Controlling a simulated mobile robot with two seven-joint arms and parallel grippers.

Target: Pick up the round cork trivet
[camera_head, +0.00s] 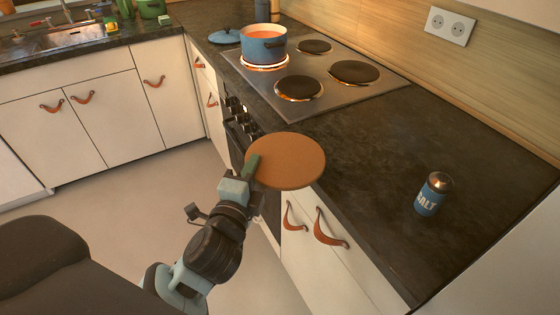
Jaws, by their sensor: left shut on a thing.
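The round cork trivet (290,161) is a flat orange-brown disc near the front edge of the dark counter, in the middle of the head view. My left gripper (251,168) reaches up to it from below and is shut on its left rim. The trivet overlaps the counter's front edge in the picture. I cannot tell whether it is lifted clear of the counter or still touches it. My right gripper is not in view.
A blue pot (263,46) stands on a glowing burner of the hob (330,98); its blue lid (226,36) lies left of it. A blue salt shaker (433,193) stands on the right counter (370,210). Counter between trivet and shaker is clear. Cabinet doors with leather pulls (330,230) are below.

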